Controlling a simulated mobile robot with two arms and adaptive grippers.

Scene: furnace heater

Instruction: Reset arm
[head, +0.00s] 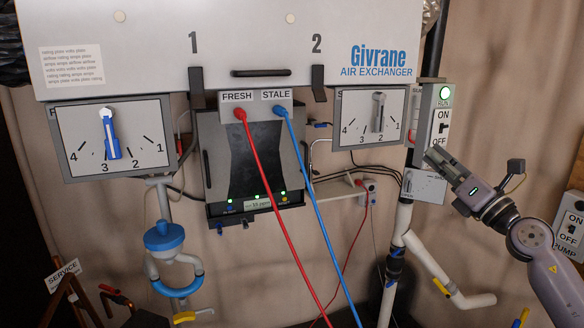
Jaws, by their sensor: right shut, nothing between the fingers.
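My right gripper (434,157) comes in from the right and is shut and empty. Its tips are just below the ON/OFF switch plate (441,121), close to the OFF label; I cannot tell whether they touch it. The light above that switch glows green and the lever is partly visible. A small panel with a dial (423,186) sits just below the gripper, partly behind it. My left gripper is not in view.
The white air exchanger (230,40) fills the top. A left dial (110,137) and right dial (377,118) flank a dark unit (256,150). Red (262,170) and blue (310,200) cables hang down in front. White pipes (400,235) run below the gripper. A pump switch (573,226) is at far right.

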